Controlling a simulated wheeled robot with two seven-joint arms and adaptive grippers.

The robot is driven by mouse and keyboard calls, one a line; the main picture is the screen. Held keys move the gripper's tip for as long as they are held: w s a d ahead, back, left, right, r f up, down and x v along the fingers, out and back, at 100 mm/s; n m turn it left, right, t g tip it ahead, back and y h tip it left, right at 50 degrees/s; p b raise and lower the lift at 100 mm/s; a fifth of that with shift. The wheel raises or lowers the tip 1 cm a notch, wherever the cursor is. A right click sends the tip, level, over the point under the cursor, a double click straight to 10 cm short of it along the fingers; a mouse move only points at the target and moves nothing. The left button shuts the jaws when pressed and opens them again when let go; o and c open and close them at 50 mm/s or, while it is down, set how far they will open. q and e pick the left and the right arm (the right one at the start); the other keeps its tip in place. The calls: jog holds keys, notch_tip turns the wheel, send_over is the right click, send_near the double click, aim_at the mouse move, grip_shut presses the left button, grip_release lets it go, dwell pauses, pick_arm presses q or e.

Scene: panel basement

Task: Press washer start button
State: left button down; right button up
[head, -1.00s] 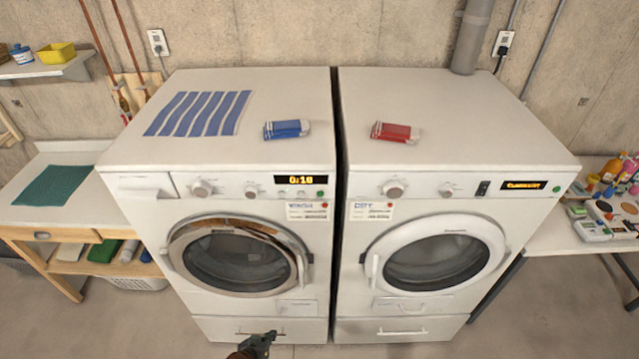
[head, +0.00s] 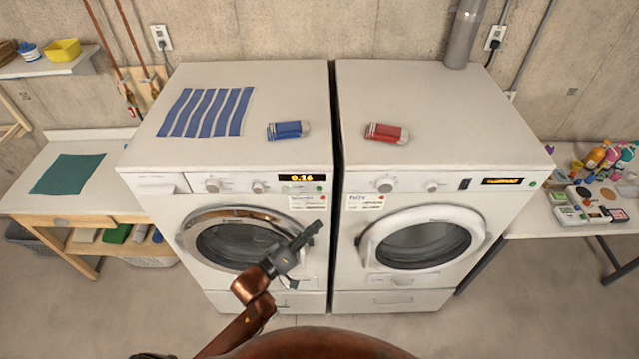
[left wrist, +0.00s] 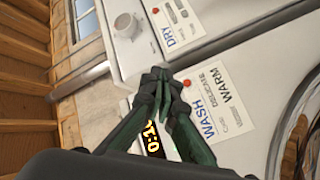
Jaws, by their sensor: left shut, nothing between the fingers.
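The washer (head: 155,206) is the white machine on the left, with a round glass door and a "WASH" label (head: 313,203), which also shows in the left wrist view (left wrist: 222,95). Its lit display (head: 300,177) sits at the right of its control panel, with a small green button (head: 320,188) below and right of it. My left gripper (head: 318,228) is shut and empty, in front of the washer's door and below the panel. In the left wrist view its fingertips (left wrist: 160,72) meet beside the label and partly cover the display (left wrist: 152,138).
The dryer (head: 510,205) stands close on the right, past a narrow dark gap. A striped cloth (head: 205,111), a blue packet (head: 286,129) and a red packet (head: 386,132) lie on the machine tops. Tables flank both machines. The floor in front is clear.

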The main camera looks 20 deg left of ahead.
aim_at(319, 190)
pick_arm(q)
jog(key=r, duration=0.1)
jog(key=d+r, duration=0.1)
jog(key=r, duration=0.1)
jog(key=shift+s+h, duration=0.2)
jog(key=shift+h, duration=0.2)
jog(key=shift+w, duration=0.1)
jog(key=shift+w+a+b, duration=0.4)
jog(key=shift+w, duration=1)
jog(key=shift+w+a+b, duration=0.45)
jog(key=shift+w, duration=0.9)
jog(key=shift+w+a+b, duration=0.4)
jog(key=shift+w, duration=1)
jog(key=shift+w+a, duration=0.15)
jog(key=shift+w, duration=0.25)
